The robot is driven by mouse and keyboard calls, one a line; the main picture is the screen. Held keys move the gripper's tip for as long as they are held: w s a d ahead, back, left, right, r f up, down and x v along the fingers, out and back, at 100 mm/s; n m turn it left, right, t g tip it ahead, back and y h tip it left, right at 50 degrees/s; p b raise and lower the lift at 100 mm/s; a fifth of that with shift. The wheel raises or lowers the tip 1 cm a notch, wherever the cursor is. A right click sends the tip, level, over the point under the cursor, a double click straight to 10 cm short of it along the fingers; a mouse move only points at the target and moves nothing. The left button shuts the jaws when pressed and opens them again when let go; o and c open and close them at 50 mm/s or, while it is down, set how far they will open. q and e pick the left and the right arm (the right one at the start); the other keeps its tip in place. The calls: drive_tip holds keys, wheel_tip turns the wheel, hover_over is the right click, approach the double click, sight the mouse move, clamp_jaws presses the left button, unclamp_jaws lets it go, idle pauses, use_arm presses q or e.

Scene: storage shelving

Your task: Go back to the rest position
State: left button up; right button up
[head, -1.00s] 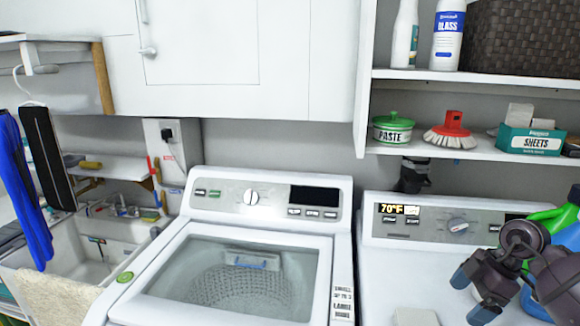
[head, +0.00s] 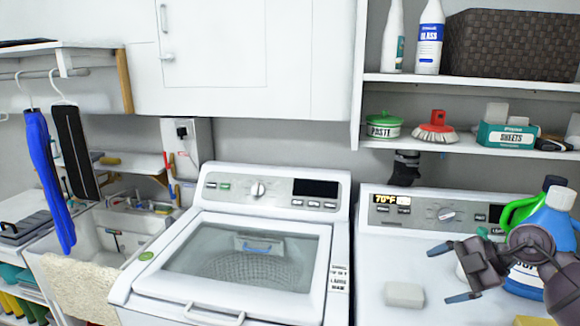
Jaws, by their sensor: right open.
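My right gripper (head: 449,273) is at the lower right, above the top of the right-hand white machine (head: 385,260). Its fingers point left and stand apart, with nothing between them. A blue bottle (head: 552,228) with a white cap stands behind my right arm, which hides part of it. A white block (head: 404,294) lies on the machine top, left of and below the fingertips, apart from them. My left gripper is not in view.
A washer (head: 240,255) with a glass lid stands left of the gripper. Shelves above hold a paste tub (head: 384,125), a red brush (head: 437,127), a sheets box (head: 506,134) and a woven basket (head: 520,44). A sink (head: 105,235) is at the left.

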drive_tip(key=w+a+r+n+t+y, duration=0.2)
drive_tip(key=a+r+t+y, duration=0.3)
drive_tip(key=a+r+y, duration=0.1)
drive_tip(key=s+d+f+m+t+h, duration=0.2)
drive_tip(key=s+f+m+t+h, duration=0.15)
drive_tip(key=f+m+h, duration=0.45)
drive_tip(key=s+d+f+m+t+h, duration=0.2)
drive_tip(key=f+m+t+h, duration=0.25)
drive_tip(key=f+m, duration=0.45)
drive_tip(key=s+a+f+m+g+h, duration=0.1)
drive_tip(key=s+a+f+m+g, duration=0.1)
drive_tip(key=s+f, duration=0.7)
drive_tip(key=s+a+f+m+g+h+b, duration=0.1)
drive_tip(key=s+f+m+g, duration=0.3)
drive_tip(key=s+f, duration=0.5)
drive_tip(key=shift+s+a+f, duration=0.15)
drive_tip(key=shift+s+a, duration=0.55)
drive_tip(key=shift+s, duration=0.3)
drive_tip(key=shift+c, duration=0.5)
